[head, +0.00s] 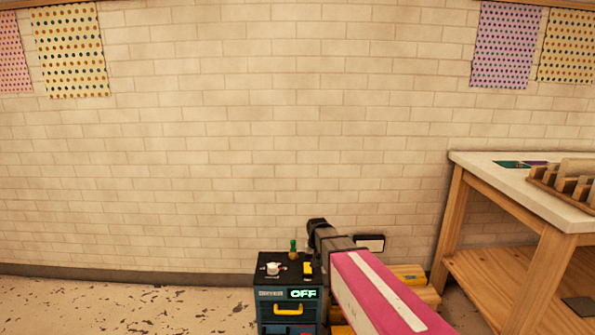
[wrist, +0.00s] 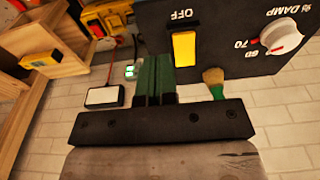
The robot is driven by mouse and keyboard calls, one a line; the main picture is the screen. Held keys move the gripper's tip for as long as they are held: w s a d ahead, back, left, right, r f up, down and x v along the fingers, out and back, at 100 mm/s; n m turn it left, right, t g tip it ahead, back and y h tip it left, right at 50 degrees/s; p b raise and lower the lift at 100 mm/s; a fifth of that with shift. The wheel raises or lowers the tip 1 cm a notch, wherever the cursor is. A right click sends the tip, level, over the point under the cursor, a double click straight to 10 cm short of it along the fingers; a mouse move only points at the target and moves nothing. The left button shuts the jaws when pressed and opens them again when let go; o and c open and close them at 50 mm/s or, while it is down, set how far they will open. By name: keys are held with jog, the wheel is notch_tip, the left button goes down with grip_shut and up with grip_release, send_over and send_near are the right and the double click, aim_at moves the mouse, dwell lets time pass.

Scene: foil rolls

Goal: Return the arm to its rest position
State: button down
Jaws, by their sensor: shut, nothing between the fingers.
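My arm is pink with a white stripe and reaches from the lower right in the head view. My gripper (head: 317,226) is the dark end of it, behind the machine's top right. In the wrist view my gripper (wrist: 156,62) shows two dark green fingers, shut together with nothing between them. They are close beside the edge of the dark control panel (wrist: 222,24). How far apart they are in depth I cannot tell.
The dryer-like machine (head: 289,312) shows OFF, with a white dial (head: 272,268) and yellow switch (head: 307,268). A green-and-tan knob or brush (head: 293,250) stands on it. A workbench (head: 500,178) with a wooden rack (head: 568,183) is at right. Floor at left is clear.

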jog(key=s+d+r, duration=0.1)
jog(key=s+d, duration=0.4)
jog(key=s, duration=0.4)
jog(key=s+d+g, duration=0.1)
jog(key=s+d, duration=0.5)
jog(key=s, duration=0.4)
jog(key=shift+s+d+r, duration=0.2)
jog(key=shift+s+r, duration=0.1)
jog(key=shift+r, duration=0.1)
